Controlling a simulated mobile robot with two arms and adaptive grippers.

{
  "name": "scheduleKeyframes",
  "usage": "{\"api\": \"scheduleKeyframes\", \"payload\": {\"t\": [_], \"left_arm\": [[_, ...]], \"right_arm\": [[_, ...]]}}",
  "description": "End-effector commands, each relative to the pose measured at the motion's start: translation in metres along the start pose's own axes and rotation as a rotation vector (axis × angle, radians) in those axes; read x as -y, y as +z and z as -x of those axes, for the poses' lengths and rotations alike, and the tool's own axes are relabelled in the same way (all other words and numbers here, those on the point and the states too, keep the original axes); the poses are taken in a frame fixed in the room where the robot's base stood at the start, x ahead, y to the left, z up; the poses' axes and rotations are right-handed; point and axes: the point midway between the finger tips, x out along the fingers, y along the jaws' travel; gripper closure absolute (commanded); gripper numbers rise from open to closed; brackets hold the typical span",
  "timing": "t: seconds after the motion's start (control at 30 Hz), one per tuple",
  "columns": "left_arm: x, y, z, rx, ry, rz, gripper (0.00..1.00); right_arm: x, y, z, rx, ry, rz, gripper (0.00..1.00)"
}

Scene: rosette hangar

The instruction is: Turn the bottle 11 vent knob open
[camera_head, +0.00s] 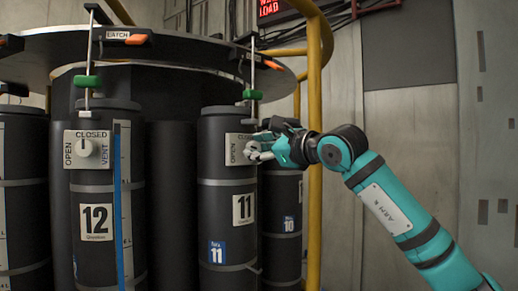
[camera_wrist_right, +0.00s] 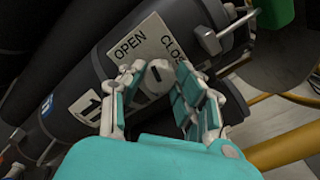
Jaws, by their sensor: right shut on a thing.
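Bottle 11 (camera_head: 219,200) is a dark cylinder standing upright in the middle of the head view. Its white vent plate (camera_head: 233,150) has "CLOSED" along the top and "OPEN" up its left side. In the right wrist view the plate (camera_wrist_right: 139,40) is tilted, and the pale vent knob (camera_wrist_right: 160,71) shows between the fingers. My right gripper (camera_head: 257,149) is at the plate, shut on the knob; its fingers (camera_wrist_right: 162,85) flank the knob in the wrist view. The knob's pointing direction is hidden by the fingers. My left gripper is not in view.
Bottle 12 (camera_head: 95,258) stands at the left with its own vent knob (camera_head: 85,148). Bottle 10 (camera_head: 282,242) is partly behind bottle 11. A dark round rack plate (camera_head: 180,48) with orange-tagged latches hangs above. A yellow rail post (camera_head: 314,90) stands close beside my right wrist.

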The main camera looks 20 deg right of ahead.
Motion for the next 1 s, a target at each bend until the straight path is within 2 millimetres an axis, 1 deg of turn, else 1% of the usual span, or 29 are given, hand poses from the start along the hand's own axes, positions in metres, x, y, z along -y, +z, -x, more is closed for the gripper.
{"api": "scheduleKeyframes", "payload": {"t": [0.2,0.4,0.6,1.0], "left_arm": [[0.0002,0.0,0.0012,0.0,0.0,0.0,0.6],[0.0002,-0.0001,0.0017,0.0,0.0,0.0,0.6],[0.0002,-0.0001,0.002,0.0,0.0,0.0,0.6],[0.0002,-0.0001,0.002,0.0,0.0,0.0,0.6]], "right_arm": [[-0.0006,-0.0002,0.0,-0.001,0.001,0.144,1.0],[-0.0012,-0.0001,-0.0002,0.0,0.001,0.226,1.0],[-0.0016,-0.0001,-0.0002,0.0,0.001,0.264,1.0],[-0.0017,-0.0003,-0.0002,0.0,0.002,0.272,1.0]]}}
